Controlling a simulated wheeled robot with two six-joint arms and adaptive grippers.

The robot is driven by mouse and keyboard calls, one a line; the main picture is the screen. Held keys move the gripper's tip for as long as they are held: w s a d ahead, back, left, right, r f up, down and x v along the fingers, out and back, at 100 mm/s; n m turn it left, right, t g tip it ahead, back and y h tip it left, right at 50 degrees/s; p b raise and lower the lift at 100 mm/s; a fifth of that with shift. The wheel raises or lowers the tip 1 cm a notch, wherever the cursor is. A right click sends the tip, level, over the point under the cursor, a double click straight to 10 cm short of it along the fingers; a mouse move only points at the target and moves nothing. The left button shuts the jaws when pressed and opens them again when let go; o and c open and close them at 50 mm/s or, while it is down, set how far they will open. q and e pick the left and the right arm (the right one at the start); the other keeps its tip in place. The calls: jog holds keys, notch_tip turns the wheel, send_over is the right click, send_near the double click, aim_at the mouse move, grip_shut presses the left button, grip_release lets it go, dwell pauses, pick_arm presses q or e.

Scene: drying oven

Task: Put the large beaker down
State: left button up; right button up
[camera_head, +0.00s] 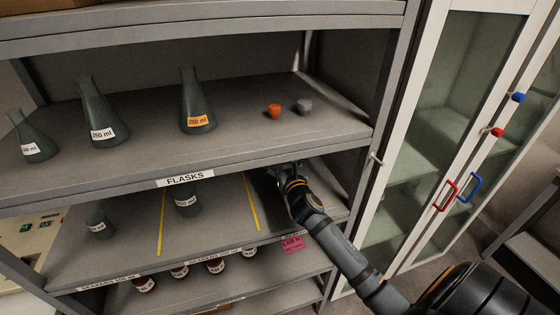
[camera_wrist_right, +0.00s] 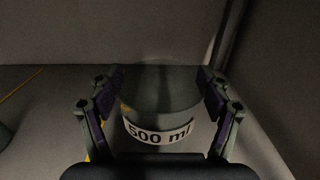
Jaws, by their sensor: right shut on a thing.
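In the right wrist view a large grey glass beaker (camera_wrist_right: 160,93) with a white "500 ml" label stands between the fingers of my right gripper (camera_wrist_right: 160,95), which is shut on it. In the head view my right gripper (camera_head: 285,175) reaches into the shelf below the "FLASKS" shelf, right of the right yellow line. The beaker is hidden there behind the upper shelf edge and the gripper. I cannot tell whether its base touches the shelf board (camera_head: 220,212). My left gripper is not in view.
Beakers (camera_head: 186,202) (camera_head: 99,226) stand in the compartments to the left, divided by yellow lines (camera_head: 251,202). Flasks (camera_head: 196,105) and small stoppers (camera_head: 273,111) stand on the shelf above. Brown bottles (camera_head: 215,266) are below. A glass-door cabinet (camera_head: 440,130) stands at the right.

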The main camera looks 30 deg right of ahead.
jog(key=shift+w+f, duration=0.1)
jog(key=shift+f, duration=0.65)
jog(key=o, duration=1.7)
jog(key=shift+f, duration=0.15)
jog(key=shift+o, duration=0.2)
jog(key=shift+s, duration=0.2)
jog(key=b+v, duration=0.3)
jog(key=v, duration=0.8)
jog(key=shift+s, duration=0.35)
jog(key=shift+a, duration=0.1)
